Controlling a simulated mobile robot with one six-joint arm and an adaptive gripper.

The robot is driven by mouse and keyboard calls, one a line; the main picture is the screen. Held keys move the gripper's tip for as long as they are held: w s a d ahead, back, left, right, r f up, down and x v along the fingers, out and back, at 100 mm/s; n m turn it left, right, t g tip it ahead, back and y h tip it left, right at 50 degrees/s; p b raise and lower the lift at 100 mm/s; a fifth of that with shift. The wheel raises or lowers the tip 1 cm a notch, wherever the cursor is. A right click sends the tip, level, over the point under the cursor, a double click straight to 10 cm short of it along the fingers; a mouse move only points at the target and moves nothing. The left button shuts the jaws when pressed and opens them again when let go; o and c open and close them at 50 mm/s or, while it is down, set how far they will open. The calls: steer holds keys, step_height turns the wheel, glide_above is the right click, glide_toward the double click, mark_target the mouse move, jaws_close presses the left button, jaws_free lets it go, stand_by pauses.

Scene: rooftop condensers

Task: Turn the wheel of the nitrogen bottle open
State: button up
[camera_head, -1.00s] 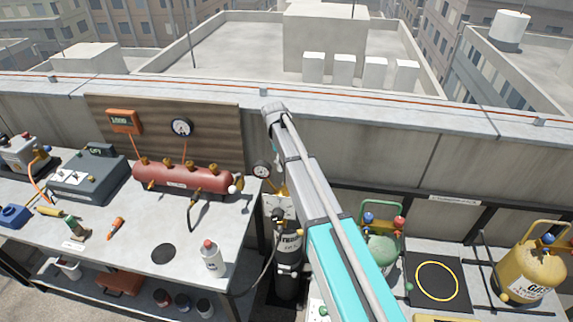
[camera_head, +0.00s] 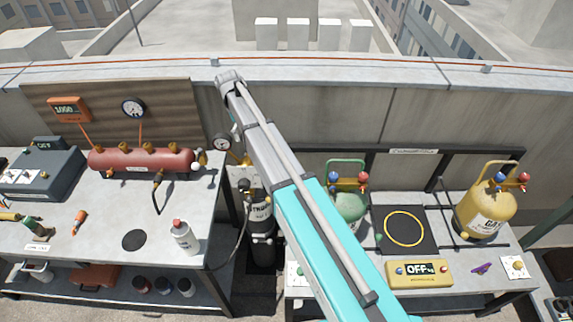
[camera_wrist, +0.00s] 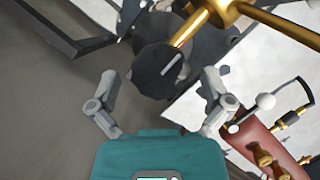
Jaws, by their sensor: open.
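The nitrogen bottle (camera_head: 262,240) is a dark upright cylinder with a white label, standing between the two benches. In the head view my arm passes over its top, and I cannot make out its wheel there. In the wrist view a dark faceted wheel (camera_wrist: 157,72) with a pale line on its face sits on a brass stem. My gripper (camera_wrist: 160,80) is open, with one finger left and one right of the wheel. A gap shows on both sides; I cannot tell the depth between fingertips and wheel. The gripper is hidden in the head view.
A red manifold (camera_head: 140,160) with brass valves lies on the left bench (camera_head: 85,225); it also shows in the wrist view (camera_wrist: 262,145). A round gauge (camera_head: 222,142) and a hose are close to the bottle. Green (camera_head: 347,203) and yellow (camera_head: 487,212) cylinders stand right.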

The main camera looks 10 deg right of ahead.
steer(key=shift+m, duration=0.3)
